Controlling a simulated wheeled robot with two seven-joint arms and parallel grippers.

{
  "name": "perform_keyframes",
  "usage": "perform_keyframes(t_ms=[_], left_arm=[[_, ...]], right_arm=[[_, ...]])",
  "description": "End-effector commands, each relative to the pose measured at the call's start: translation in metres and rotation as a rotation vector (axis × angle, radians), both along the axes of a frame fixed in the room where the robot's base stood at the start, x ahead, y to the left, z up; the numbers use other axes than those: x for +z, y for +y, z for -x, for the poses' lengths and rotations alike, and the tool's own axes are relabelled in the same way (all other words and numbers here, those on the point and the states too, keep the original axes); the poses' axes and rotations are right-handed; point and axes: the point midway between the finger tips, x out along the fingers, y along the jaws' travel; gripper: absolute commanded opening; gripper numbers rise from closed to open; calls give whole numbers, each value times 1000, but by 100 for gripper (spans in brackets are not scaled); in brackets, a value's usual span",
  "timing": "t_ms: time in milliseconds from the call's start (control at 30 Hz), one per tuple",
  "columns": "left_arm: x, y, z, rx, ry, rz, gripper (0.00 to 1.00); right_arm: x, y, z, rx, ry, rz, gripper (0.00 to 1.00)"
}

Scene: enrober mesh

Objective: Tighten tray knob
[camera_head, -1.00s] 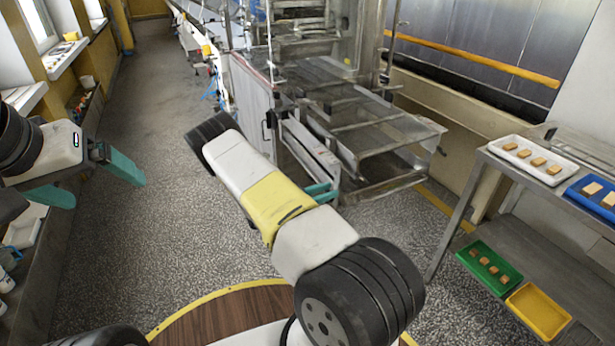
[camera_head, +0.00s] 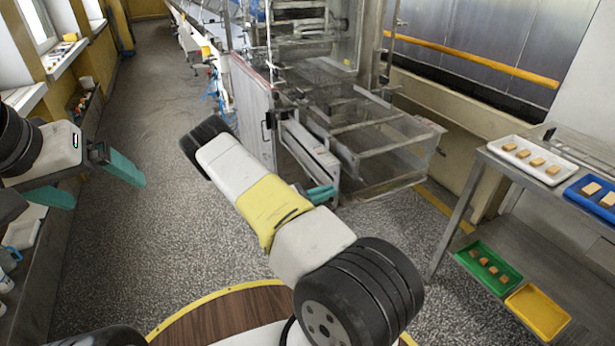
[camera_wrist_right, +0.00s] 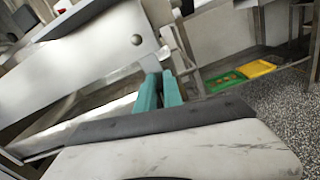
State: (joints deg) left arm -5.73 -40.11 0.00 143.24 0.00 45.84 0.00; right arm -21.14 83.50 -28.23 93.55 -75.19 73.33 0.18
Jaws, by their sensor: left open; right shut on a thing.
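My right gripper (camera_head: 321,193) is at the near side of the steel machine's tray section (camera_head: 375,135), partly hidden behind my right arm. In the right wrist view its teal fingers (camera_wrist_right: 160,90) are close together at the edge of a grey metal panel (camera_wrist_right: 85,50). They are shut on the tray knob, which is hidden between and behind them. My left gripper (camera_head: 88,182) is open and empty at the left of the head view, well away from the machine.
A steel table (camera_head: 480,150) at the right bears a white tray (camera_head: 518,172) and a blue tray (camera_head: 572,191) with small tan pieces. A green tray (camera_head: 468,259) and a yellow tray (camera_head: 538,312) are on its lower shelf. The speckled floor (camera_head: 150,240) is open at left.

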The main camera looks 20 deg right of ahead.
Motion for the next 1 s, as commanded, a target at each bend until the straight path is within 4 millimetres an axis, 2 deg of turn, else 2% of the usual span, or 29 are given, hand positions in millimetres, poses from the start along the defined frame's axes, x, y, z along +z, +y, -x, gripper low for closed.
perform_keyframes(t_ms=[33,1000], left_arm=[[0,0,0,0,0,0,94],[0,0,0,0,0,0,94]], right_arm=[[-8,3,3,4,-32,-21,0],[-25,3,20,9,-947,-94,0]])
